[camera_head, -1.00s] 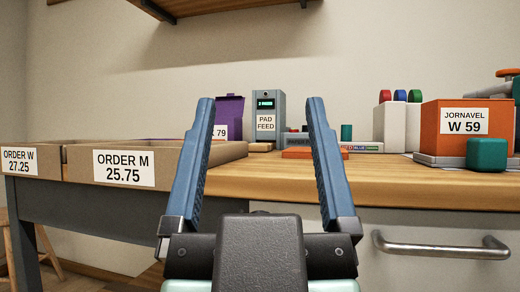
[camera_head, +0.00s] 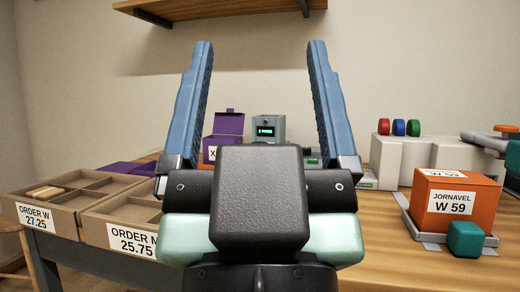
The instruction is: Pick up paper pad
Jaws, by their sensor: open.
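My gripper (camera_head: 261,48) is open and empty, its two blue fingers pointing up and apart in front of the back wall. The grey pad feed box (camera_head: 268,127) with a lit green display stands at the back of the bench, seen between the fingers. Its label and the spot at its foot are hidden behind my gripper's dark body. I cannot make out a paper pad there.
Divided trays marked ORDER W (camera_head: 40,216) and ORDER M (camera_head: 132,237) stand at the left; ORDER W holds a tan block (camera_head: 45,192). A purple box (camera_head: 226,127) stands behind. An orange JORNAVEL box (camera_head: 455,205) and teal block (camera_head: 466,239) are right. A shelf (camera_head: 220,9) hangs above.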

